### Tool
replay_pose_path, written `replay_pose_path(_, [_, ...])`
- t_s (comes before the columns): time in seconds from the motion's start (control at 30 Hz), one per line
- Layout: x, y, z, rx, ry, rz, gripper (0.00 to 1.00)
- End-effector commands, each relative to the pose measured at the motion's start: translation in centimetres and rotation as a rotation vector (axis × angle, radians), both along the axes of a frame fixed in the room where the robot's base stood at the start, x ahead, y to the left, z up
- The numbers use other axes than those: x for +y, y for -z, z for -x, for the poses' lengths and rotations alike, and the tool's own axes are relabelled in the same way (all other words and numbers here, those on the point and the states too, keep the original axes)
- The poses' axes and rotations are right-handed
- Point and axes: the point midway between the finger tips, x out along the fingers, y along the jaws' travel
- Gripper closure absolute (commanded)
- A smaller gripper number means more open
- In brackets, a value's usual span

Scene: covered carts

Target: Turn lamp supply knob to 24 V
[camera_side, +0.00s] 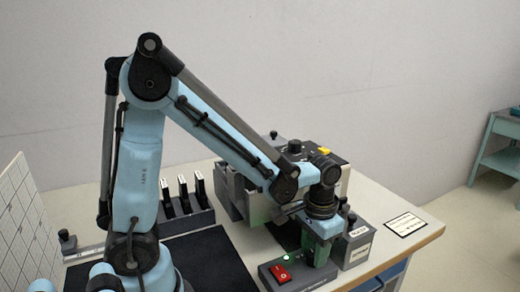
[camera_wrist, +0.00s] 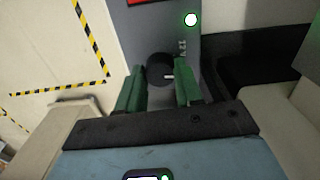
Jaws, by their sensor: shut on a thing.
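The lamp supply (camera_side: 305,279) is a low grey box at the front of the bench, with a red rocker switch (camera_side: 281,273) and a glowing green lamp (camera_side: 286,259). In the wrist view its grey face (camera_wrist: 150,32) shows the lit lamp (camera_wrist: 190,20) and a round black knob (camera_wrist: 159,65). A short white mark on the knob points right. In the side view my gripper (camera_side: 318,254) points down at the box and hides the knob.
A grey box (camera_side: 357,247) with labels stands just right of my gripper. A larger unit with a black knob (camera_side: 295,146) and yellow part stands behind. A rack (camera_side: 190,218) with several upright pieces is at left. A label card (camera_side: 407,224) lies at right.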

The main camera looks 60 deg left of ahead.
Motion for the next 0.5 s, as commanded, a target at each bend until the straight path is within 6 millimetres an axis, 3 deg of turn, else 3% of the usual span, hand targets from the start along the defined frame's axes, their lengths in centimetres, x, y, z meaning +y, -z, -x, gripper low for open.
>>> replay_pose_path(0.5, [0.03,-0.04,0.04,0.002,0.325,0.000,0.95])
